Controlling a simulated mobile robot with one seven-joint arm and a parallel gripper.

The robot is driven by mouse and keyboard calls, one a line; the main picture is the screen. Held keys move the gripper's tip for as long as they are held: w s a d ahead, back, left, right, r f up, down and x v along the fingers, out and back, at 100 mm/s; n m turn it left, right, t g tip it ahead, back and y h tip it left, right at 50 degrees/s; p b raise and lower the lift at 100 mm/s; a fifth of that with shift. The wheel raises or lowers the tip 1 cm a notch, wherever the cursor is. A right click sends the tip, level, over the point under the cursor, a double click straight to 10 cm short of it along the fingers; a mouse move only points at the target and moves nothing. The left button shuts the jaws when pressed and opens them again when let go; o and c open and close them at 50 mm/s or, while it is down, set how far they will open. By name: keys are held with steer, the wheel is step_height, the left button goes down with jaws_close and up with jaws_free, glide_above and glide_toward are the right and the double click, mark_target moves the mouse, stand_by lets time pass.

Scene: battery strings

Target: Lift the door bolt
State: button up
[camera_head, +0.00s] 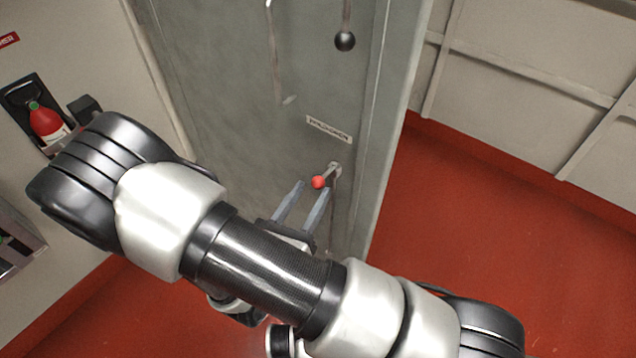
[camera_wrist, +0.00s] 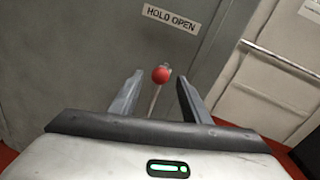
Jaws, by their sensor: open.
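The door bolt has a red ball knob (camera_head: 318,182) on a short metal stem, on the lower part of a grey door (camera_head: 230,110). In the wrist view the red knob (camera_wrist: 160,75) shows between my two fingers, with its stem running below it. My gripper (camera_head: 314,188) is open, its fingertips close to the knob on either side of it in the picture. I cannot tell whether a finger touches the bolt. My arm hides the bottom of the door in the head view.
A label reading "HOLD OPEN" (camera_wrist: 170,18) is above the bolt. A black ball knob (camera_head: 345,41) hangs on a rod higher on the door. A red extinguisher (camera_head: 46,122) is on the left wall. Red floor (camera_head: 470,230) is clear at right.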

mark_target(315, 187)
steer(key=shift+x, duration=2.3)
steer(key=shift+c, duration=0.3)
steer(key=shift+r, duration=0.1)
jaws_close()
